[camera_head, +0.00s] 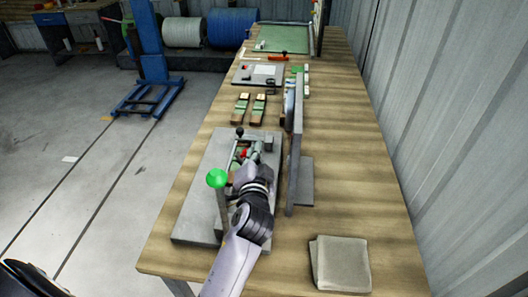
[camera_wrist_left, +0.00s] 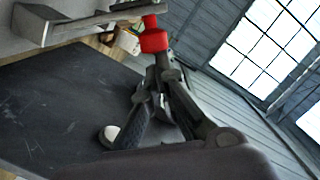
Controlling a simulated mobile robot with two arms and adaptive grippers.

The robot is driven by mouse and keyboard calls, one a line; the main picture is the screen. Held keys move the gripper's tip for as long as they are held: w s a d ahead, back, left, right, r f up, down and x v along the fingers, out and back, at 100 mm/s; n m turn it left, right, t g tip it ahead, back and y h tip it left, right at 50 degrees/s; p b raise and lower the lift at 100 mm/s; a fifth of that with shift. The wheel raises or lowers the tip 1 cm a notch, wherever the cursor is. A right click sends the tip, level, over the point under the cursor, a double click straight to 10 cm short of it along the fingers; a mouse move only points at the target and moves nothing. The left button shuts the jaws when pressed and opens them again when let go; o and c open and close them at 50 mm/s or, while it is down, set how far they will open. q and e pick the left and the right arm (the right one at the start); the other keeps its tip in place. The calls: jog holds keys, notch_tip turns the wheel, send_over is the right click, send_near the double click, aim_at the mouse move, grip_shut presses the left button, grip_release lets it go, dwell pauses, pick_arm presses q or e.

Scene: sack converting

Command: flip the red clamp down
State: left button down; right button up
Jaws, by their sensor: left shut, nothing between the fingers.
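The red clamp (camera_head: 244,153) is a small red part on the grey fixture plate (camera_head: 200,205) on the bench, partly hidden by my left gripper. In the left wrist view its red handle (camera_wrist_left: 154,40) shows at the top, just beyond my fingertips. My left gripper (camera_head: 245,165) reaches over the fixture from the near side. In the left wrist view the gripper (camera_wrist_left: 162,68) is shut and empty, with its tips at or very near the red part; I cannot tell whether they touch. My right gripper is not in view.
A green ball knob (camera_head: 217,179) stands on a lever left of my gripper. A grey upright panel (camera_head: 296,155) stands close on the right. A folded cloth (camera_head: 340,263) lies at the near right. Two green-and-brown blocks (camera_head: 250,108) lie beyond the fixture. Bench right of the panel is clear.

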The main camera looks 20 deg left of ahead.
pick_arm(q)
jog(key=shift+s+a, duration=0.1)
jog(key=shift+a, duration=0.2)
dwell(0.4)
